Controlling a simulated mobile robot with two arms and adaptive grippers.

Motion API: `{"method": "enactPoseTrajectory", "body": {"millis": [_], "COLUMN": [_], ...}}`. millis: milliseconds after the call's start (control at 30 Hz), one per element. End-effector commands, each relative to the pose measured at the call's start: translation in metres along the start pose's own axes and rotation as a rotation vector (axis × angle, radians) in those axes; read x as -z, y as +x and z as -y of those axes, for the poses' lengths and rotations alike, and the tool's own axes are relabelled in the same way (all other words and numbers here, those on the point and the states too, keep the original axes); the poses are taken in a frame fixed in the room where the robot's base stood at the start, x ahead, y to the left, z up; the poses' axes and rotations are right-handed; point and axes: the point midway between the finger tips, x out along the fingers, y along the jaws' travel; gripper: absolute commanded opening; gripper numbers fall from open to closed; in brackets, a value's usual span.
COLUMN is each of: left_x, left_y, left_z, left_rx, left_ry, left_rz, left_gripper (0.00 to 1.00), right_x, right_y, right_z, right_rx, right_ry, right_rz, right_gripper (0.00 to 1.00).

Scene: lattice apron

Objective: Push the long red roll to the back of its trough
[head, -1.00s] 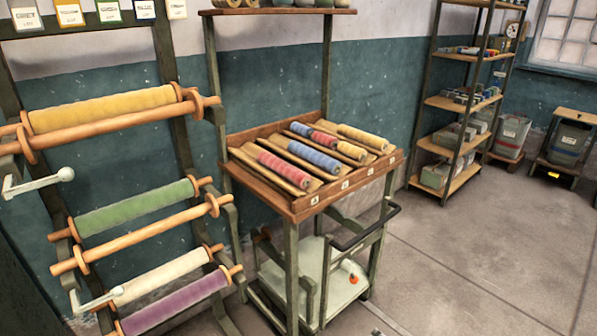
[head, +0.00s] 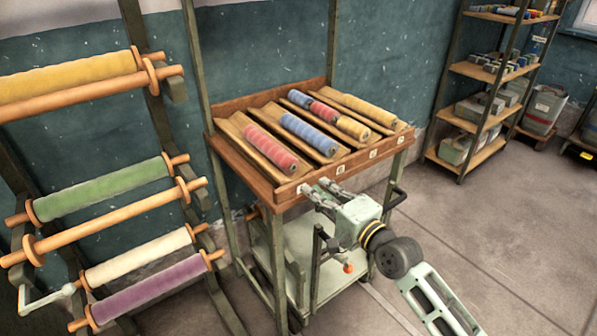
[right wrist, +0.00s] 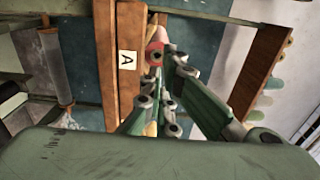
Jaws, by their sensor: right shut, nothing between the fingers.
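The long red roll (head: 270,147) lies in the leftmost sloping trough of the wooden rack (head: 262,185). Bare trough shows behind its back end, and its front end is near the front rail. My right gripper (head: 306,188) is shut and empty, just in front of the rail at the foot of that trough. In the right wrist view, the shut fingers (right wrist: 165,58) are close to the red roll's end (right wrist: 154,52), beside the label A (right wrist: 127,63); I cannot tell whether they touch it. My left gripper is not in view.
A blue roll (head: 309,134) lies in the neighbouring trough, with short rolls and a long yellow roll (head: 368,109) further right. A roller stand with a green roll (head: 100,189) stands at left. A cart (head: 300,250) is under the rack.

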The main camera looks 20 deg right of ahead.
Motion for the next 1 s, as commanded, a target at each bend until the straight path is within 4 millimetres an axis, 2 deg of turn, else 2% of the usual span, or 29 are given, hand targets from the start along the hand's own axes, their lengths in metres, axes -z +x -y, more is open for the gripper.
{"method": "enactPoseTrajectory", "body": {"millis": [33, 200, 400, 567, 900, 1000], "left_x": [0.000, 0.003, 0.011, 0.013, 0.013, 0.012], "left_y": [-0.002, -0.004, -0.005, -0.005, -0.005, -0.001], "left_z": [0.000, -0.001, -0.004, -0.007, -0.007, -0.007], "left_rx": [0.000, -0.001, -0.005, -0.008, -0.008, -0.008], "left_ry": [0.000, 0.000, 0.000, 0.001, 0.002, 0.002], "left_rz": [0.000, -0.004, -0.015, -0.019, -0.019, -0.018], "left_gripper": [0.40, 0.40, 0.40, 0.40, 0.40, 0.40], "right_x": [0.001, 0.000, 0.001, 0.000, 0.000, 0.001], "right_y": [0.012, 0.046, 0.073, 0.082, 0.084, 0.091], "right_z": [0.002, 0.001, 0.000, -0.001, -0.001, -0.002], "right_rx": [0.003, 0.000, -0.001, -0.001, -0.001, 0.001], "right_ry": [0.001, -0.002, -0.003, -0.002, -0.002, -0.002], "right_rz": [-0.001, -0.001, -0.001, 0.000, -0.001, -0.001], "right_gripper": [0.00, 0.00, 0.00, 0.00, 0.00, 0.00]}}
